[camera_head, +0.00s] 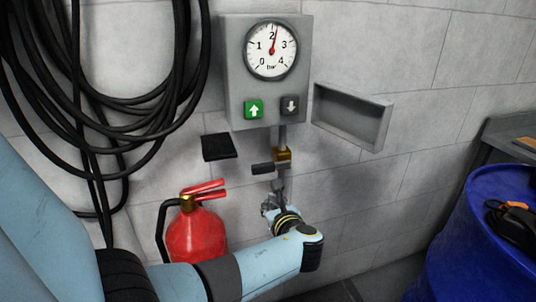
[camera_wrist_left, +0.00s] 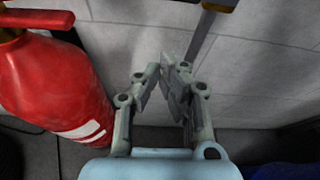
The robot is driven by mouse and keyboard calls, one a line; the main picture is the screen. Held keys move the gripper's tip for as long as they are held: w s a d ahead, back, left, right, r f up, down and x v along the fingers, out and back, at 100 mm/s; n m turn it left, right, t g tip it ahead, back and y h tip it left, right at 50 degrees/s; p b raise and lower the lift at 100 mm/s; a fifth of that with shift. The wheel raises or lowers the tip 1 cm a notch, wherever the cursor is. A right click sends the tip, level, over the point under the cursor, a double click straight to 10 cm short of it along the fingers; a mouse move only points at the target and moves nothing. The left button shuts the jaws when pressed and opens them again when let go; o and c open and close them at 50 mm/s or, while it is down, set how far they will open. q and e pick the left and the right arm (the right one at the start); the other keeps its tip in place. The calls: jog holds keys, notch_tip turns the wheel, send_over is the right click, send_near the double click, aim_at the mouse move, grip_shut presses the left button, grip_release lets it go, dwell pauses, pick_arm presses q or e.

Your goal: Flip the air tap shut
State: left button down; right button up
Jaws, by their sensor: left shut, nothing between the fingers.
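The air tap has a brass body (camera_head: 282,156) on the pipe under the grey gauge box. Its dark lever (camera_head: 262,168) points left, roughly horizontal. In the left wrist view, only a brass-coloured edge (camera_wrist_left: 222,5) of what looks like the tap shows at the top. My left gripper (camera_head: 279,186) is just below the tap, pointing up, shut and empty. Its fingertips (camera_wrist_left: 170,68) are close together in the left wrist view. I cannot tell whether they touch the thin pipe behind them. My right gripper is not in view.
A gauge box (camera_head: 235,73) with green and dark arrow buttons hangs above, needle just past 2. A red fire extinguisher (camera_head: 195,236) stands left of my left gripper. Hose coils (camera_head: 95,110) hang left. An empty wall tray (camera_head: 350,116) and a blue drum (camera_head: 480,245) are right.

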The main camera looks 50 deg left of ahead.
pick_arm(q)
jog(key=v, duration=0.2)
jog(key=shift+d+r, duration=0.1)
jog(key=shift+d, duration=0.2)
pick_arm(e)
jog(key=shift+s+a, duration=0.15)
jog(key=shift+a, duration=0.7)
pick_arm(q)
jog(key=shift+w, duration=0.1)
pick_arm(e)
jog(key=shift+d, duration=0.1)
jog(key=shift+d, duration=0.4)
